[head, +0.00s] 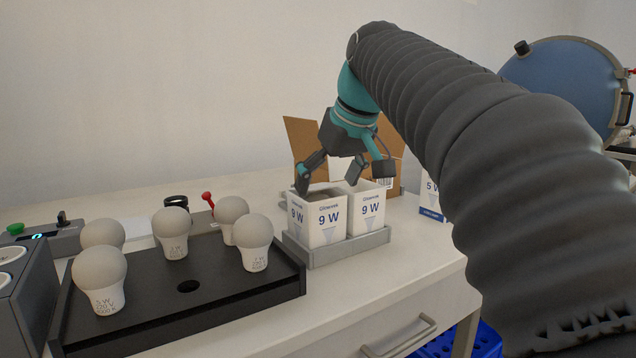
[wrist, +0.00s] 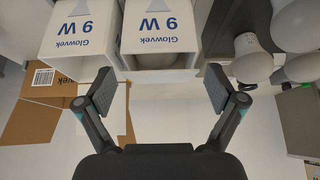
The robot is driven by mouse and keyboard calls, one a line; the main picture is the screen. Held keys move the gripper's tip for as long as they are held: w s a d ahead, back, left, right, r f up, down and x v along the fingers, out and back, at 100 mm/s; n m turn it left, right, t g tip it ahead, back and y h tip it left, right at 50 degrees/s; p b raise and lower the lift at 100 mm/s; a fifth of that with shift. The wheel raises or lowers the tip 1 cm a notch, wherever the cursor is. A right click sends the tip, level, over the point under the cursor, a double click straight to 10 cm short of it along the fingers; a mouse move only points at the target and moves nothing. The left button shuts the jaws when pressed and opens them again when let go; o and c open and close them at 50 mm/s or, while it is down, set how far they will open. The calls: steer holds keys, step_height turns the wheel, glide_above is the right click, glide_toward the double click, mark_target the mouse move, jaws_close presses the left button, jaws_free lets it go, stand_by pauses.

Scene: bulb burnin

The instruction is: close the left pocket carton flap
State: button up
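The left pocket carton (head: 323,222), white with blue "9 W" print, stands upright in the left pocket of a grey holder (head: 340,250).
A black tray (head: 180,318) with several white bulbs (head: 171,233) stands left of the cartons. An open brown box (head: 301,138) is behind them. A "5 W" carton (head: 431,198) stands at right. The white counter (head: 400,290) is clear in front of the holder.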

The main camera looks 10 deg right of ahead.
stand_by(0.3)
steer(key=v, duration=1.2)
